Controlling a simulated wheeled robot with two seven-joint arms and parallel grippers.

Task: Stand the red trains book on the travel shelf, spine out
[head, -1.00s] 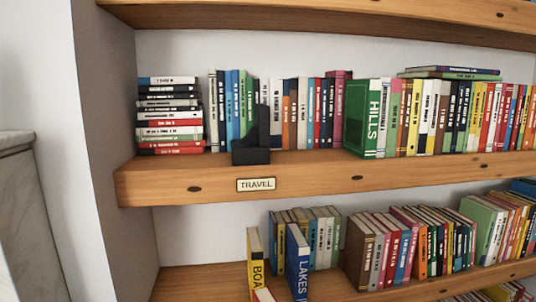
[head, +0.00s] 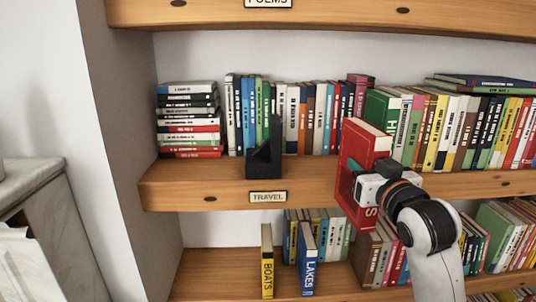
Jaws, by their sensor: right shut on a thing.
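The red book (head: 363,146) is upright and slightly turned, with pale page edges at its top. A white letter S shows low on its red face; the rest of the lettering is hidden by my gripper. My right gripper (head: 364,184) is shut on this book and holds it in front of the travel shelf (head: 325,180), right of the TRAVEL label (head: 267,197). A black bookend (head: 264,158) stands on that shelf left of the book. The green HILLS book (head: 380,109) is behind the red book, partly hidden. My left gripper is out of view.
A flat stack of books (head: 188,125) lies at the shelf's left end. Upright books fill the back of the shelf. Bare board shows in front between bookend and red book. Below stand the BOATS book (head: 267,265) and LAKES book (head: 308,265). The POEMS shelf (head: 340,17) is above.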

